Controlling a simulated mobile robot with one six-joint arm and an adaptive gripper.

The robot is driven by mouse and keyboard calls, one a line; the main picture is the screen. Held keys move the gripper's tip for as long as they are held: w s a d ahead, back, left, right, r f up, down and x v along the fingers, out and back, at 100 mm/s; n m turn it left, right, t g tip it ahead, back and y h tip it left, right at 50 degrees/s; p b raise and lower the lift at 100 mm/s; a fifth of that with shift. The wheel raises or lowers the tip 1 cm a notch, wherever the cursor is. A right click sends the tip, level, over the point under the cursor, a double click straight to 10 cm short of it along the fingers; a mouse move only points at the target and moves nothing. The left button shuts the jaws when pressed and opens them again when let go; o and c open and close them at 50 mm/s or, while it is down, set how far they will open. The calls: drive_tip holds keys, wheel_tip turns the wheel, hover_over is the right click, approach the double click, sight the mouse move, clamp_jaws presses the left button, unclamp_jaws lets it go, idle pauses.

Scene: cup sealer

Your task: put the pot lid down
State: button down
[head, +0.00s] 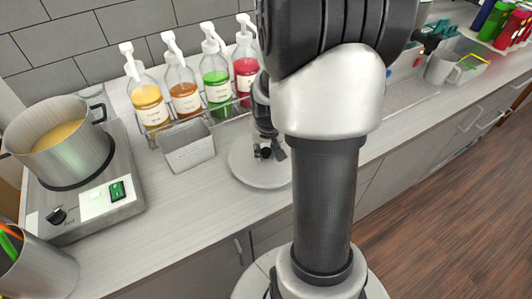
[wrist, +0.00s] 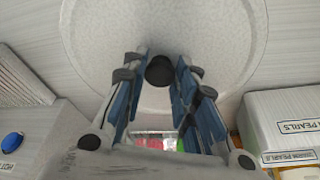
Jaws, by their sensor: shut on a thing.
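The pot lid (head: 258,179) is a pale grey disc at the middle of the counter in the head view, lying about flat. I cannot tell whether it touches the counter. In the wrist view the lid (wrist: 225,50) fills the top, with its black knob (wrist: 160,70) between my fingertips. My gripper (head: 268,152) is over the lid and shut on the knob; it also shows in the wrist view (wrist: 160,75). My arm hides the lid's right side in the head view. The pot (head: 72,150) stands uncovered on a hot plate at the left, with yellowish contents.
Several pump bottles (head: 215,82) stand in a wire rack behind the lid. A grey metal bin (head: 187,147) is just left of the lid. The hot plate (head: 95,210) and a steel container (head: 40,270) are further left. Bare counter (head: 185,205) lies in front.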

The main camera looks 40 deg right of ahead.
sight(268, 166)
drive_tip(key=shift+f, duration=0.55)
drive_tip(key=shift+f, duration=0.15)
drive_tip(key=c, duration=1.3)
unclamp_jaws()
drive_tip(key=shift+r, duration=0.35)
drive_tip(key=p+v, duration=0.3)
drive_tip(key=v, duration=0.8)
drive_tip(key=shift+a+r+p, duration=0.1)
drive_tip(key=shift+r+p, duration=0.2)
